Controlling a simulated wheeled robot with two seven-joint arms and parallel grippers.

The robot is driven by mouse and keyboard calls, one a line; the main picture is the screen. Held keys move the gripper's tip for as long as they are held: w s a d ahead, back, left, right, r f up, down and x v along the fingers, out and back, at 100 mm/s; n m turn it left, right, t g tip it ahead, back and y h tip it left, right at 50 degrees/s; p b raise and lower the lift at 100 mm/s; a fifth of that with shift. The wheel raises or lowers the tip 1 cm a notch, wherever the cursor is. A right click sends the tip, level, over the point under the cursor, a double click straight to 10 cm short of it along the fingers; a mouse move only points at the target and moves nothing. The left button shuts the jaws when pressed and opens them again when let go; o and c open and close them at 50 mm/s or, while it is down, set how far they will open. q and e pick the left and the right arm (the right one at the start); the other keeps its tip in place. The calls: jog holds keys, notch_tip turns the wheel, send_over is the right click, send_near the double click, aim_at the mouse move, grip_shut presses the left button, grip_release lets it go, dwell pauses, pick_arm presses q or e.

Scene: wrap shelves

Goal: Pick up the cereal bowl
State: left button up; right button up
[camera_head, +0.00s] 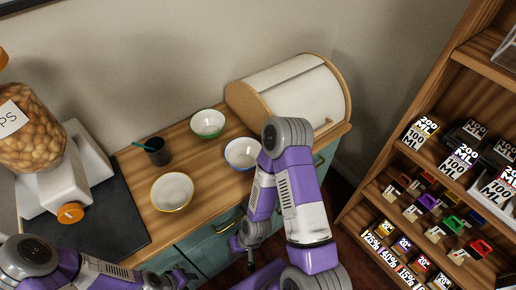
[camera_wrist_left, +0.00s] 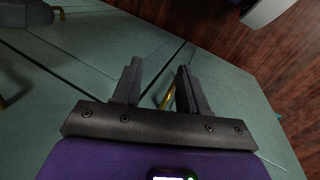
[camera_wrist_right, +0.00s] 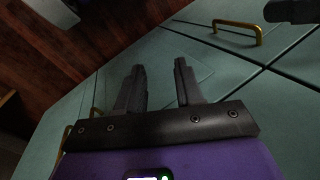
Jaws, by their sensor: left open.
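Three bowls stand upright on the wooden counter in the head view: a green-rimmed bowl (camera_head: 208,123) at the back, a blue-rimmed bowl (camera_head: 242,153) at the right, partly behind my right arm, and a yellow-rimmed bowl (camera_head: 172,191) at the front. I cannot tell which is the cereal bowl. My left gripper (camera_wrist_left: 158,82) is open and empty, in front of the green cabinet and below the counter top. My right gripper (camera_wrist_right: 160,78) is open and empty, also before the cabinet front. Neither touches a bowl.
A dark cup with a teal stick (camera_head: 157,151) stands behind the yellow-rimmed bowl. A bread box (camera_head: 297,95) fills the counter's back right. A dispenser of nuts (camera_head: 35,130) stands left on a dark mat. A product shelf (camera_head: 378,200) is at right. Brass handles (camera_wrist_right: 240,27) protrude from the cabinet.

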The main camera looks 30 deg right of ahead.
jog(key=w+d+r+m+t+p, duration=0.1)
jog(key=w+d+r+m+p, duration=0.15)
jog(key=r+p, duration=0.75)
jog(key=w+d+r+m+p, duration=0.1)
jog(key=w+r+p, duration=0.3)
jog(key=r+p, duration=0.55)
jog(key=w+d+r+m+b, duration=0.1)
jog(key=w+d+r+b, duration=0.1)
jog(key=d+r, duration=0.1)
jog(key=w+d+r+m+b, duration=0.1)
jog(key=d+r, duration=0.1)
jog(key=shift+w+d+m+t, duration=0.15)
jog(key=shift+w+m+t, duration=0.1)
jog(key=shift+m+t, duration=0.15)
jog(key=w+d+r+m+h, duration=0.35)
jog(key=d+r+m, duration=0.2)
jog(key=d, duration=0.45)
jog(key=shift+n+t+y, duration=0.25)
jog(key=shift+n+t, duration=0.05)
jog(key=shift+n, duration=0.1)
jog(key=b+x, duration=0.2)
jog(key=x, duration=0.5)
jog(key=shift+w+f, duration=0.1)
jog(key=shift+w, duration=0.1)
jog(key=shift+c, duration=0.3)
grip_shut()
